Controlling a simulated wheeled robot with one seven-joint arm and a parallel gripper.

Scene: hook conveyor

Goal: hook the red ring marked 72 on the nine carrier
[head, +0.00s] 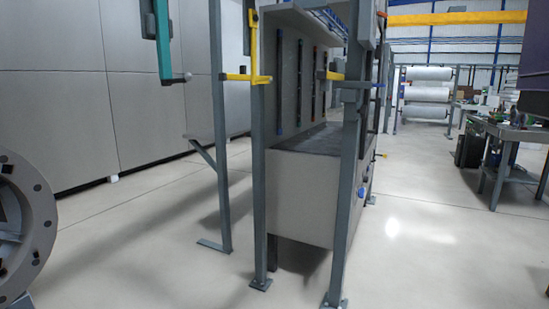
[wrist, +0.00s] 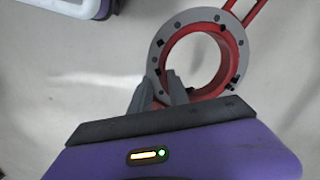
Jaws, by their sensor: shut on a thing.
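In the wrist view my gripper (wrist: 160,88) is shut on the lower left rim of the red ring (wrist: 235,66). The ring has a grey bolted face, a red inside and a red bail running to the upper right. No number 72 is readable on it. In the head view a teal hook-shaped carrier (head: 163,45) hangs at the upper left. Yellow hook-shaped arms (head: 250,77) and (head: 335,76) show by the posts to its right. No carrier number is readable, so I cannot tell which is nine. My gripper is not clearly seen in the head view.
A large grey bolted flange (head: 38,215) is cut off at the left edge; I cannot tell what it belongs to. Grey posts (head: 345,205) stand before a grey cabinet (head: 300,190). A workbench (head: 515,132) is at the right. The floor between is clear.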

